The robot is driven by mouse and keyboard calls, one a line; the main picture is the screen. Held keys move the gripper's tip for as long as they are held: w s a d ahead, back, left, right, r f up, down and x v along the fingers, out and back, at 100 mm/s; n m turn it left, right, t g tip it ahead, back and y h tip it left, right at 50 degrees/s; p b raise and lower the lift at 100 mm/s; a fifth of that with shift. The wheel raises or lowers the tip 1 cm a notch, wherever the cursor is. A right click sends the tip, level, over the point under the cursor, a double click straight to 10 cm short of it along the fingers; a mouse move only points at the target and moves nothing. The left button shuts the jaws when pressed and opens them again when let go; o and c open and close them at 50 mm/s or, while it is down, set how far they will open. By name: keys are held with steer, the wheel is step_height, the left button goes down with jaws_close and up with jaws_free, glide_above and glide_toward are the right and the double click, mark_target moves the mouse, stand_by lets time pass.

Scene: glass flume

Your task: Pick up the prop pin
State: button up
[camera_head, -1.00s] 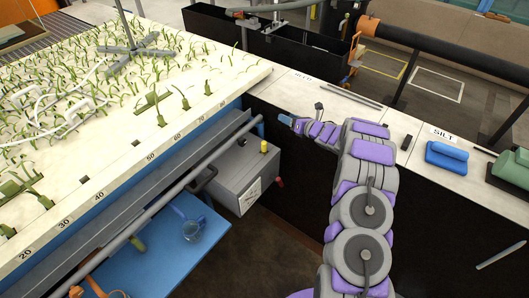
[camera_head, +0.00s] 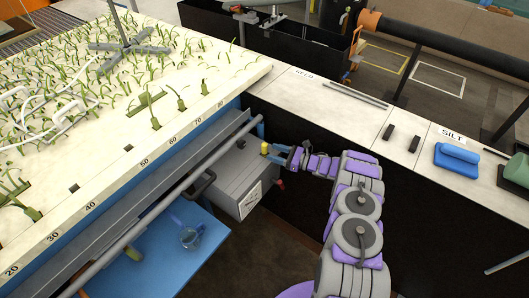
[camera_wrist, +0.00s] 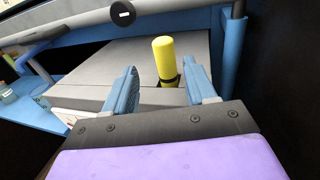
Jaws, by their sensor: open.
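What I take to be the prop pin (camera_head: 264,148) is a small yellow cylinder standing upright on top of the grey box beside the flume. In the wrist view the yellow pin (camera_wrist: 164,57) has a rounded top and a dark collar at its base. My gripper (camera_head: 279,154) is just to the right of it in the head view, with its blue fingers pointing toward it. In the wrist view the open fingers of my gripper (camera_wrist: 160,82) lie on either side of the pin's line, with the pin beyond them. I see no contact.
A grey rail (camera_head: 165,200) runs along the flume. A pale counter (camera_head: 330,105) lies behind my arm.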

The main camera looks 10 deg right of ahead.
mark_target(265, 147)
steer(key=shift+w+b+x, duration=0.15)
steer(key=shift+b+x, duration=0.35)
steer(key=shift+x, duration=0.85)
steer(key=shift+w+b+x, duration=0.15)
steer(key=shift+b+x, duration=0.3)
steer(key=shift+x, duration=0.9)
steer(key=shift+d, duration=0.25)
jaws_close()
steer(key=shift+r, duration=0.1)
